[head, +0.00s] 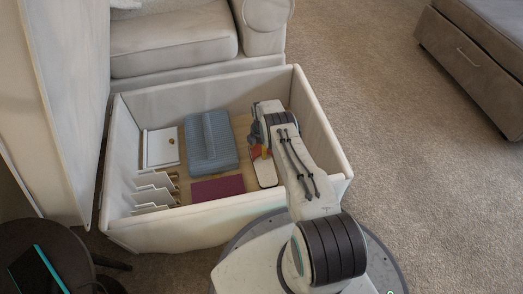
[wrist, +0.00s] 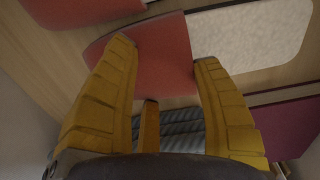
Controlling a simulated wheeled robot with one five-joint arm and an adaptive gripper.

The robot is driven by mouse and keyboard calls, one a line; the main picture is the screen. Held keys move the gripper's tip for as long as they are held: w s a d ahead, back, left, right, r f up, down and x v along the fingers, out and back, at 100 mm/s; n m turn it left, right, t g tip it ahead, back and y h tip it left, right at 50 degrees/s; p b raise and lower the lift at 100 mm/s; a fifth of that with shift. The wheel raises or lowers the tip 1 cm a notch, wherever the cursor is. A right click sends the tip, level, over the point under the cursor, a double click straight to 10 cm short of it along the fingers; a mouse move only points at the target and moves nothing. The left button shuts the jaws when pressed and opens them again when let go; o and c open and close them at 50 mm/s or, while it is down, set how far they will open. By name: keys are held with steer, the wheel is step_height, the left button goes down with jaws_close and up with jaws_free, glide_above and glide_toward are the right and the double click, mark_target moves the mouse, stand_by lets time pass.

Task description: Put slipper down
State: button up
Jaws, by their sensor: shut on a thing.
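The slipper has a red upper and a cream insole (head: 265,174); it is at the right side inside the cream upholstered box (head: 326,135), low against the wooden floor. My gripper (head: 262,150) reaches down into the box from the right and is shut on the slipper at its red part. In the wrist view the yellow fingers of my gripper (wrist: 163,52) stand on either side of the red upper (wrist: 145,60), with the cream insole (wrist: 252,35) to the right. Whether the sole touches the floor is hard to tell.
A second red piece (wrist: 72,8) lies beside the slipper. The box also holds a blue-grey ribbed folded cloth (head: 212,140), a maroon flat item (head: 217,189), a white tray (head: 161,147) and white upright holders (head: 153,190). A sofa (head: 175,45) stands behind the box.

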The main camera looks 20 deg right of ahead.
steer(key=shift+f, duration=0.2)
steer(key=o, duration=1.2)
